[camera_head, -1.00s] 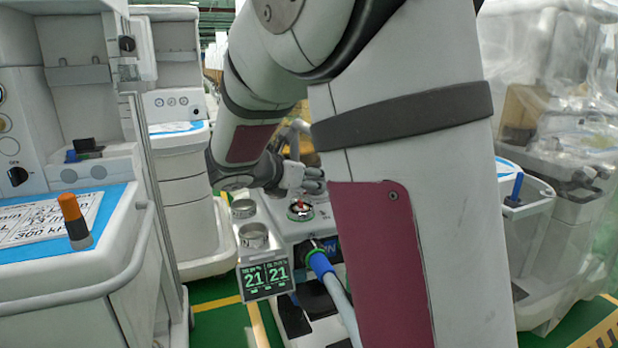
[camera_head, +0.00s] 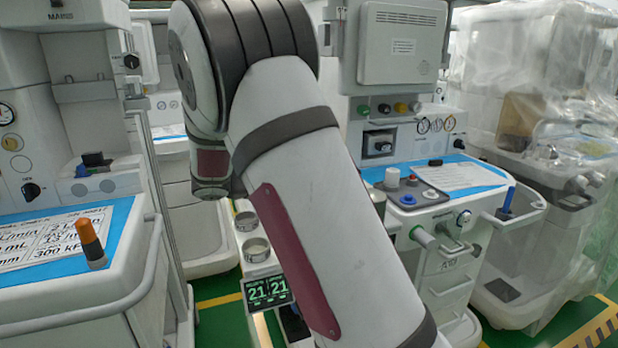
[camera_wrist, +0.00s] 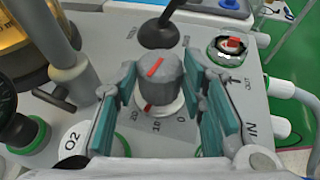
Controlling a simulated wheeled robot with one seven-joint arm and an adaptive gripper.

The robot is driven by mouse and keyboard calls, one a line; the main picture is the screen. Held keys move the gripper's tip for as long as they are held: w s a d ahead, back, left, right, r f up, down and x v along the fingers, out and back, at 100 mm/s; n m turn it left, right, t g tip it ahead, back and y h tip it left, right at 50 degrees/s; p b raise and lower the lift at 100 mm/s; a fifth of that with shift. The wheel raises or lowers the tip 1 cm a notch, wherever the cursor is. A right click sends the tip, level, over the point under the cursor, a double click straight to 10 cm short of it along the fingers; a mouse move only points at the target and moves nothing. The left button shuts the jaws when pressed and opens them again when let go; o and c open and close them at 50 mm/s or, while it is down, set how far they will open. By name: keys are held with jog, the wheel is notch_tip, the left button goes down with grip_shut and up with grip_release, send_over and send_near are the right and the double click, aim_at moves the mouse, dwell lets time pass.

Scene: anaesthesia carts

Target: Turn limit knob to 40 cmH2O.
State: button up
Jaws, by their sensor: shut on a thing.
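The limit knob (camera_wrist: 160,82) is a grey knob with a red line on its top, in the middle of the wrist view. It stands upright on a grey panel with printed scale numbers at its near side. A red mark shows low on its near side. The red line slants toward the upper right. My gripper (camera_wrist: 159,76) has its teal-padded fingers on both sides of the knob and is shut on it. Part of the scale is hidden behind the knob and fingers. In the head view my arm hides the knob and gripper.
A red-topped control (camera_wrist: 232,44) sits at the panel's upper right, near the OUT and IN ports. A black stalk (camera_wrist: 160,28) rises behind the knob. A display reading 21 and 21 (camera_head: 268,291) is beside my arm. Carts stand left and right (camera_head: 440,190).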

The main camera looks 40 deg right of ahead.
jog(key=m+g+p, duration=0.1)
jog(key=g, duration=0.1)
jog(key=m+g+p, duration=0.2)
jog(key=shift+w+d+r+y+p, duration=0.1)
jog(key=shift+w+y+p, duration=0.2)
jog(key=shift+w+y, duration=0.1)
jog(key=shift+w+d+m+g+y+p, duration=0.15)
jog(key=shift+m+g+y, duration=0.3)
jog(key=shift+m+g, duration=0.4)
jog(key=shift+w+a+m+g+y+p, duration=0.15)
jog(key=shift+m+g+y, duration=0.3)
jog(key=shift+m+g, duration=0.4)
jog(key=shift+d, duration=0.15)
jog(key=o, duration=1.2)
jog(key=shift+c, duration=0.2)
jog(key=v, duration=1.2)
